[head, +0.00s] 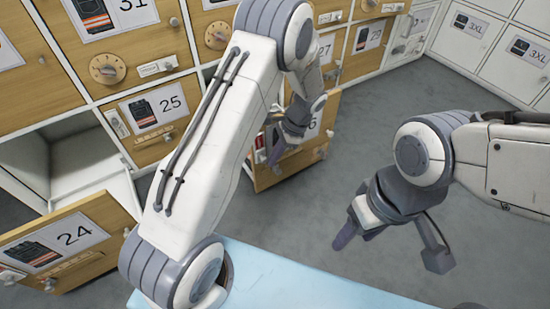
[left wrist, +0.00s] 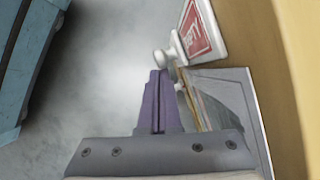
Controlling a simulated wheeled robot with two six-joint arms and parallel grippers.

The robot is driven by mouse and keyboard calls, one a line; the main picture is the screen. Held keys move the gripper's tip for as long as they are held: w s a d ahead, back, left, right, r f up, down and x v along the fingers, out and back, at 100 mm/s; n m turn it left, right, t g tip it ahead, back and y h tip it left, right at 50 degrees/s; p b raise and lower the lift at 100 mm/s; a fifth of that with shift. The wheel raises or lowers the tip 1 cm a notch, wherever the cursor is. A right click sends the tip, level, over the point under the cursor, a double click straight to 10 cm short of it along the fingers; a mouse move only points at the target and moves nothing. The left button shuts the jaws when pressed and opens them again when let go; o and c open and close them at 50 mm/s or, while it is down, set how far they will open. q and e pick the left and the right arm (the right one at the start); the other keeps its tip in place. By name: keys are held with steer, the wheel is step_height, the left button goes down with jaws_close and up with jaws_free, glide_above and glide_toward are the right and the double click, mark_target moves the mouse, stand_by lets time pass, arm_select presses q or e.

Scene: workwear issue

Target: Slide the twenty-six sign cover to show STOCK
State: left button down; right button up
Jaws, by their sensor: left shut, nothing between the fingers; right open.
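The twenty-six door (head: 265,181) hangs open in the middle of the head view, its number card partly hidden behind my left arm. A small sign with a red face (left wrist: 201,30) shows at the top of the left wrist view; its white lettering is turned sideways and seems to read EMPTY. A white knob (left wrist: 163,59) sits at the sign's lower left edge. My left gripper (head: 273,157) is shut and empty, its purple fingers (left wrist: 157,100) pointing at the knob; I cannot tell whether they touch it. My right gripper (head: 390,250) is open and empty above the floor.
The twenty-four door (head: 70,240) stands open at lower left, beside an empty compartment (head: 80,160). A light blue surface (head: 290,285) lies at the bottom. Grey floor on the right is clear.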

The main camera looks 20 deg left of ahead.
arm_select(q)
step_height(320, 180, up, 6)
steer(key=p, duration=0.9)
steer(key=shift+r, duration=0.2)
steer(key=shift+f, duration=0.1)
steer(key=w+d+r+p, duration=0.4)
steer(key=d+r, duration=0.1)
steer(key=r, duration=0.1)
steer(key=shift+d+r+p, duration=0.25)
steer(key=shift+d+p, duration=0.1)
steer(key=shift+p, duration=0.05)
